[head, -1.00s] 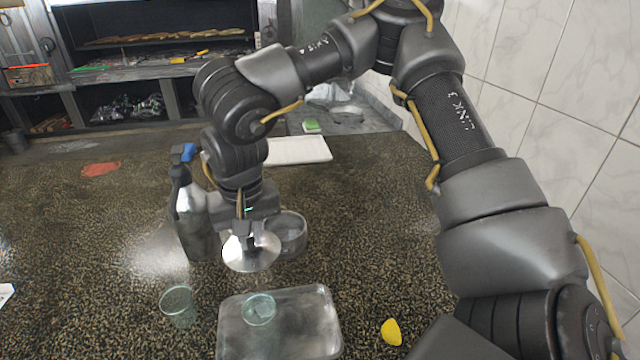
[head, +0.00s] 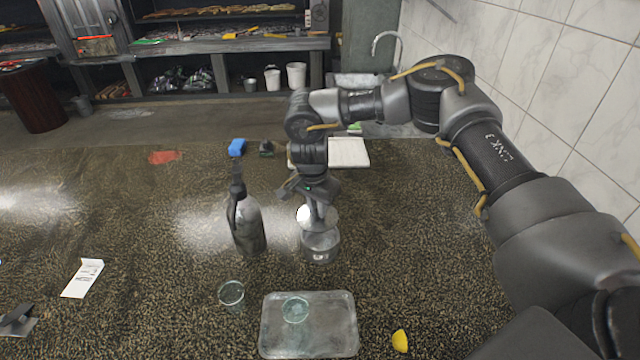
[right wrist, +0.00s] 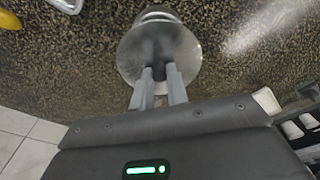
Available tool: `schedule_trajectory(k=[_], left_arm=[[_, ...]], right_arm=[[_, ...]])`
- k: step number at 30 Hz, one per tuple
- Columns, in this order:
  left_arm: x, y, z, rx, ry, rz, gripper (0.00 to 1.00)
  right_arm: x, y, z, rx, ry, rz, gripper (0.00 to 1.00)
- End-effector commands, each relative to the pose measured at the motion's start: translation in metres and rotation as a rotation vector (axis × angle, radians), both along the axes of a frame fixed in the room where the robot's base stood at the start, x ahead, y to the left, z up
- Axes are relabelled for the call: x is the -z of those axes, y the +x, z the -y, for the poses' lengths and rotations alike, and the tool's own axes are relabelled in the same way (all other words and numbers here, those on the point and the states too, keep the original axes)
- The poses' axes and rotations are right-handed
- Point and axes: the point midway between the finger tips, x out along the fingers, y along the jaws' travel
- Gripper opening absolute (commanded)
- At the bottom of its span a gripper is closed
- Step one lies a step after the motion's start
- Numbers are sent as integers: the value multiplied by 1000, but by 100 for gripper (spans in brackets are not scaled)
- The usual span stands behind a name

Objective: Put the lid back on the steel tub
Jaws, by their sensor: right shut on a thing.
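The steel tub (head: 320,248) stands on the speckled counter, right of a dark bottle. My right gripper (head: 318,208) is just above the tub and shut on the round shiny lid (head: 304,216). In the head view the lid looks tilted, and its lower edge overlaps the tub's far rim; I cannot tell if they touch. I see no left gripper that I can be sure of.
The bottle (head: 248,228) stands close left of the tub. A white board (head: 348,153) lies behind. The counter right of the tub is clear.

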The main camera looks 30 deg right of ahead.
Motion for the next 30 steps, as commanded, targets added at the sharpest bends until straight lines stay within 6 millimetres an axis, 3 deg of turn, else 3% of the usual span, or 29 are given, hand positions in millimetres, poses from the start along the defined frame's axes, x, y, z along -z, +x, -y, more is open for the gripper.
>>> schedule_trajectory(k=[1, 3, 11, 20, 30], left_arm=[[-13, 2, 0, 0, 0, 3, 71], [-16, 2, 0, 0, 0, 3, 71], [-13, -4, -1, 0, 1, -6, 71], [-3, -7, -1, -1, 1, -11, 71], [19, -7, -1, -1, 2, -11, 71]], right_arm=[[-3, 1, 4, 32, 1, -3, 0], [0, 2, 8, 63, 1, -1, 0], [6, 3, 10, 80, 1, 2, 0], [21, 3, 11, 80, 0, 1, 0], [55, 3, 11, 80, 0, 1, 0]])
